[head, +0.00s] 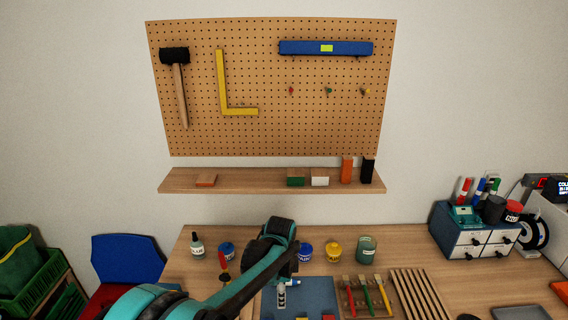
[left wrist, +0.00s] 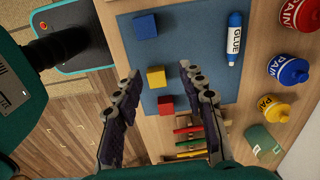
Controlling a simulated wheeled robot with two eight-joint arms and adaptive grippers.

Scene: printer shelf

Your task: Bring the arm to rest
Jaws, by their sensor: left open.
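My left arm comes in from the lower left of the head view and bends at a dark wrist over the desk. My left gripper (head: 282,296) is over the blue mat (head: 318,292), mostly hidden by the arm. In the left wrist view, its two dark fingers (left wrist: 160,77) are apart with nothing held. Beyond them on the mat lie a blue block (left wrist: 144,25), a yellow block (left wrist: 156,77) and a red block (left wrist: 165,104). A glue tube (left wrist: 234,40) lies at the mat's back. My right gripper is in neither view.
Paint pots (head: 334,252) and a green jar (head: 366,249) line the desk's back. A tool rack (head: 349,300) and slatted rack (head: 420,294) stand right of the mat. A wall shelf (head: 250,181) and pegboard (head: 275,130) are above. A drawer box (head: 475,243) stands right.

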